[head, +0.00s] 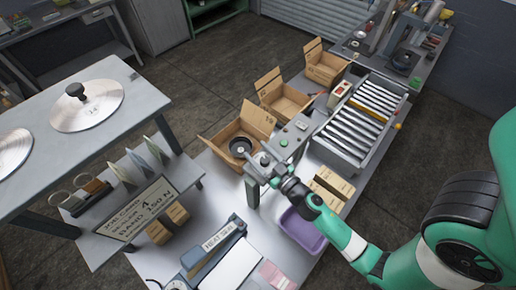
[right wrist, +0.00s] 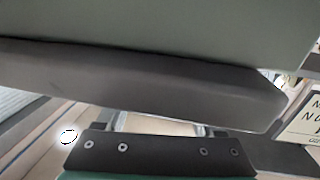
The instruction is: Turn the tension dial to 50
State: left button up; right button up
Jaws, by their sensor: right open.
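My right gripper (head: 258,168) is open at the grey machine head (head: 290,137), which carries green and dark buttons. In the right wrist view, my right gripper (right wrist: 158,126) has its two fingers apart below a dark band of a large grey-green body (right wrist: 150,25), very near the camera. My left gripper is not in view.
A roller conveyor (head: 356,117) stands right of the machine. Open cartons (head: 284,101) line the back edge. A purple bin (head: 303,230) and a heat sealer (head: 213,248) are nearer.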

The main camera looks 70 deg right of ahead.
jog(key=shift+w+d, duration=0.1)
jog(key=shift+w, duration=0.05)
grip_shut()
dwell(0.4)
